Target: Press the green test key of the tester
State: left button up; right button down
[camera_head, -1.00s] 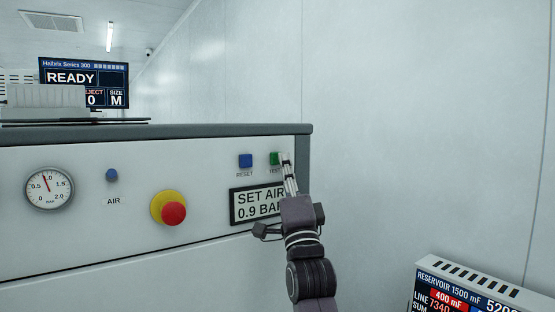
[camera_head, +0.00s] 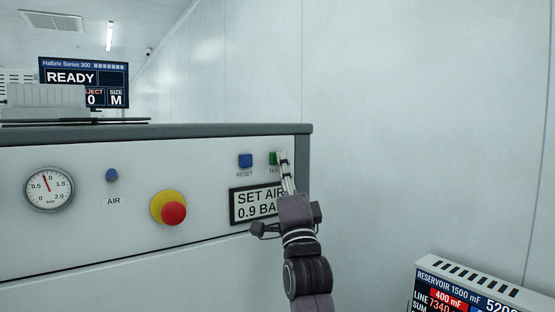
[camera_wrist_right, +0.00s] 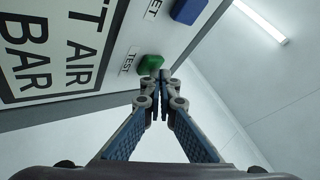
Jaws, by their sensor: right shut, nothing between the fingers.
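The green test key (camera_head: 273,158) sits on the upper right of the tester's white front panel (camera_head: 80,240), partly hidden by my right gripper (camera_head: 283,156). In the right wrist view the green key (camera_wrist_right: 150,64) shows beside its TEST label. My right gripper (camera_wrist_right: 162,76) is shut and empty, its fingertips right at the key's edge. I cannot tell whether they touch it. My left gripper is not in view.
Left of the green key is a blue RESET key (camera_head: 245,161). Below is a SET AIR 0.9 BAR sign (camera_head: 255,205). A red stop button (camera_head: 173,212), a blue AIR knob (camera_head: 112,175) and a gauge (camera_head: 49,189) are further left. A screen (camera_head: 84,80) reads READY. A labelled box (camera_head: 480,290) stands lower right.

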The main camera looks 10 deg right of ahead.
jog(key=shift+w, duration=0.1)
dwell(0.4)
jog(key=shift+s+d, duration=0.2)
jog(key=shift+s, duration=0.6)
jog(key=s, duration=0.1)
jog(key=s+d, duration=0.1)
jog(key=s, duration=0.2)
jog(key=shift+s+d, duration=0.3)
jog(key=shift+d, duration=0.05)
